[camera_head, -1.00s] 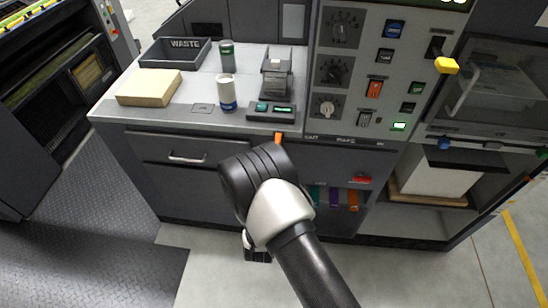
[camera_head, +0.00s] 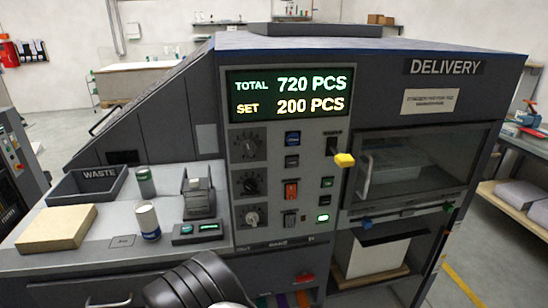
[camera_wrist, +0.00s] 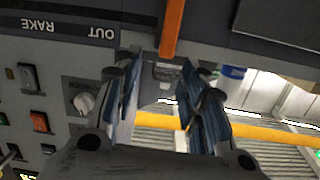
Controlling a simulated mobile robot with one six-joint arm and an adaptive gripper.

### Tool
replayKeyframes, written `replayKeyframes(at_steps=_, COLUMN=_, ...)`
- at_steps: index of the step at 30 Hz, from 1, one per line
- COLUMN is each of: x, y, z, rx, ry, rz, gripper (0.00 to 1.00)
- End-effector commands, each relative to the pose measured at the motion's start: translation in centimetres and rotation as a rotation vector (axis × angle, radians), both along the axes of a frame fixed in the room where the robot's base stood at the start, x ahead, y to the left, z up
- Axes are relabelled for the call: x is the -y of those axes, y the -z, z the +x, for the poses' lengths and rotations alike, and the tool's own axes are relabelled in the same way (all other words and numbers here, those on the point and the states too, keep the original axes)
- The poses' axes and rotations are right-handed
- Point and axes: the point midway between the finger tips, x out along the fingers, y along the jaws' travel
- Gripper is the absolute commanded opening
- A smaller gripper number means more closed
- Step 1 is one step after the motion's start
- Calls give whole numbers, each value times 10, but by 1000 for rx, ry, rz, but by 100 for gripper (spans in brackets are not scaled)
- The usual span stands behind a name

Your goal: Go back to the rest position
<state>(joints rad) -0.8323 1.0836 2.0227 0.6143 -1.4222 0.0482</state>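My gripper (camera_wrist: 160,76) shows in the wrist view with its two dark, blue-tinged fingers apart and nothing between them. An upside-down control panel (camera_wrist: 55,95) with a knob and red switch lies beyond the fingers on the left. An orange strip (camera_wrist: 172,28) shows just beyond the fingertips; I cannot tell whether they touch it. In the head view only a dark joint of my arm (camera_head: 195,285) shows at the bottom edge, in front of the counter. My gripper is hidden there.
The counter (camera_head: 95,240) carries a waste tray (camera_head: 88,186), a tan block (camera_head: 57,228), a green-lidded can (camera_head: 145,182), a white and blue can (camera_head: 148,222) and a small device (camera_head: 199,196). A yellow-tipped lever (camera_head: 345,160) sticks out beside the delivery window (camera_head: 410,165).

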Motion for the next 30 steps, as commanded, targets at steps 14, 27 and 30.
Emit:
replayKeyframes(at_steps=14, x=101, y=-161, z=26, rx=-442, ry=-11, rz=68, gripper=38)
replayKeyframes(at_steps=27, x=249, y=-243, z=-126, rx=-776, ry=22, rz=-62, gripper=38)
replayKeyframes(at_steps=30, x=280, y=-248, z=-175, rx=-851, ry=57, rz=-100, gripper=38)
